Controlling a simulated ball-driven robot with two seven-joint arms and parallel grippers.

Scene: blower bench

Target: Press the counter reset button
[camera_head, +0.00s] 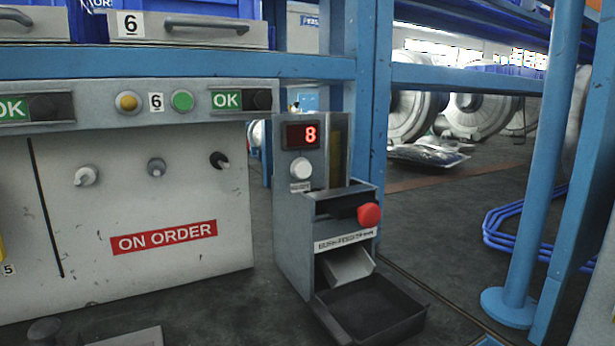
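A grey counter box (292,230) stands right of the middle in the head view. Its red digital display (301,135) reads 8. A round white button (301,168) sits just below the display, with a small label under it that is too small to read for sure. A larger round red button (369,214) sticks out from the lower front housing at the right. Neither of my grippers shows in this view.
An open dark tray (405,325) projects from the box's foot. A white panel (120,250) with knobs and an "ON ORDER" sign (164,238) stands at the left. Blue posts (539,150) rise at the right. Floor between box and posts is mostly clear.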

